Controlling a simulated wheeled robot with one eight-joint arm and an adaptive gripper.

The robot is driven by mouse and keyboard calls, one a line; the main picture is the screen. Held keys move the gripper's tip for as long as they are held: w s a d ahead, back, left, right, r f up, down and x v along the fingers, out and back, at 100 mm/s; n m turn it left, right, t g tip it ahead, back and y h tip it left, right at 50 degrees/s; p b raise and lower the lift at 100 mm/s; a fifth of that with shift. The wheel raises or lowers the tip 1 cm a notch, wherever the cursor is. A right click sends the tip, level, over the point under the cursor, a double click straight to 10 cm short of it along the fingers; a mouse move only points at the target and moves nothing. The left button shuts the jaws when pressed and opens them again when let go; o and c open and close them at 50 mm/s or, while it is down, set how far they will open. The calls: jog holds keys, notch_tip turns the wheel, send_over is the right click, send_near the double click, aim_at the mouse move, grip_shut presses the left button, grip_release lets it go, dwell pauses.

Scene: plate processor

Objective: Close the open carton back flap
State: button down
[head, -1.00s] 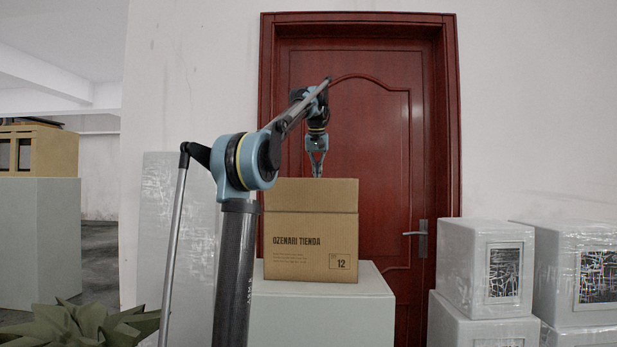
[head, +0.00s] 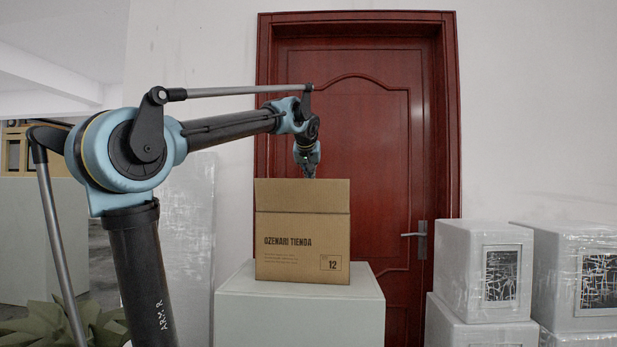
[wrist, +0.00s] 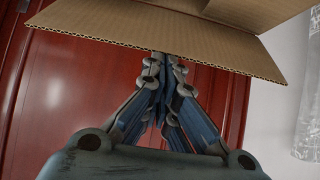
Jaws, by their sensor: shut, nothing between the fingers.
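The brown carton (head: 302,247) stands on a pale block. In the head view an upright cardboard panel (head: 302,196) rises above its printed front. My gripper (head: 308,175) is above and behind that panel's top edge, and its lowest part may be hidden. In the wrist view a cardboard flap (wrist: 110,25) with a corrugated edge spans the top, with the door beyond it. My gripper (wrist: 166,58) is shut and empty, its fingertips at that edge. I cannot tell whether they touch it.
The pale block (head: 300,315) bears the carton. A red door (head: 385,130) with a handle (head: 421,239) is close behind. Wrapped boxes (head: 480,270) are stacked at the right. A green spiky plant (head: 40,325) is at the lower left.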

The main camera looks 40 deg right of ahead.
jog(key=shift+s+a+f, duration=0.65)
jog(key=shift+s+a, duration=0.05)
jog(key=shift+a, duration=0.1)
dwell(0.4)
